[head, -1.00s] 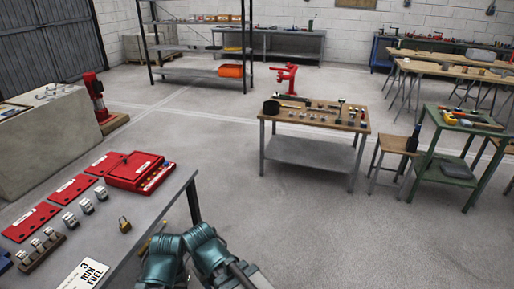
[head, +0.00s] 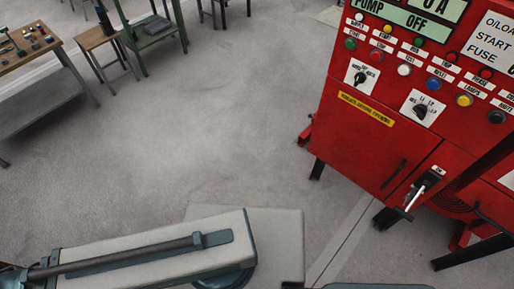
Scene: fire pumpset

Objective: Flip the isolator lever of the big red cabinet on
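The big red cabinet (head: 370,110) stands on legs at the right of the head view, cut off by the top and right edges. A lever with a pale metal handle (head: 412,200) sticks out low on its front from a dark mount, with a small white label above it. The handle points down and to the left. The display at the top reads PUMP OFF. Neither of my grippers shows in the head view now.
The cabinet front carries rows of coloured buttons and two rotary knobs (head: 422,109). A wooden-topped table (head: 20,60), a stool (head: 98,38) and a green table (head: 150,22) stand at the upper left. The floor between them and the cabinet is clear.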

